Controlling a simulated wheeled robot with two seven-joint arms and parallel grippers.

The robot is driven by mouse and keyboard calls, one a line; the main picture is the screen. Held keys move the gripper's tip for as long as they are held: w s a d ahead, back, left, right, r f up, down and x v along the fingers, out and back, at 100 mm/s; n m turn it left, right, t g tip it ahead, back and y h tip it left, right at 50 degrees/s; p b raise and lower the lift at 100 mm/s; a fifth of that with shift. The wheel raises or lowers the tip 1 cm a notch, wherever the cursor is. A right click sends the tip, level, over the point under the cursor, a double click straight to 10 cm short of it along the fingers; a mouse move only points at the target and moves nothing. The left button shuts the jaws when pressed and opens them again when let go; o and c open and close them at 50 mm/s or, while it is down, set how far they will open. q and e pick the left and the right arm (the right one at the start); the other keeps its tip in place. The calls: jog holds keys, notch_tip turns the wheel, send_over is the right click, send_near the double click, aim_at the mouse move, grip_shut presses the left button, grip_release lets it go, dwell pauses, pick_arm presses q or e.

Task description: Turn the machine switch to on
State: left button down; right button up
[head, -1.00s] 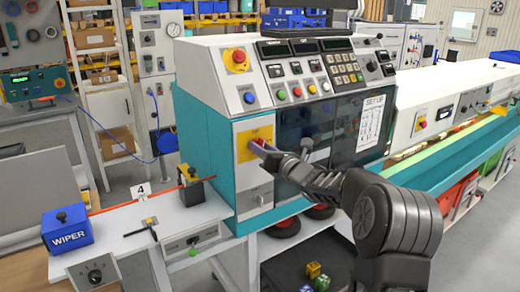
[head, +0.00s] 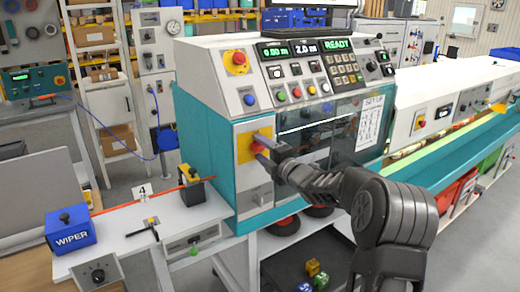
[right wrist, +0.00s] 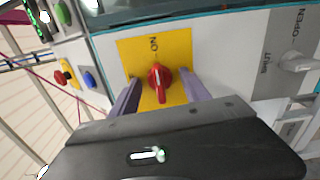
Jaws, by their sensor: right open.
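The machine switch is a red rotary knob (right wrist: 158,77) on a yellow plate (right wrist: 178,44) marked ON, on the machine's front panel. In the head view the yellow plate (head: 243,150) shows on the machine's left front, with the red knob partly hidden by my gripper. My right gripper (head: 262,147) is open at the switch. In the right wrist view its two fingers (right wrist: 158,92) stand either side of the red knob, apart from it. The machine's displays (head: 306,47) are lit and read 0.00 m, 2.0 m and READY. My left gripper is not in view.
A red emergency button (head: 238,58) sits above the switch. A grey OPEN/SHUT lever (right wrist: 298,62) is beside the yellow plate. A blue WIPER box (head: 68,230) and a black-and-yellow clamp (head: 192,186) stand on the bench at left.

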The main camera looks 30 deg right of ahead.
dwell(0.4)
jog(key=shift+s+f+b, duration=0.1)
jog(key=shift+s+b, duration=0.55)
jog(key=shift+s, duration=0.6)
jog(key=s+b, duration=0.1)
jog(key=s, duration=0.4)
jog(key=shift+s+a+b, duration=0.1)
jog(key=shift+s+b, duration=0.2)
jog(key=shift+b, duration=0.1)
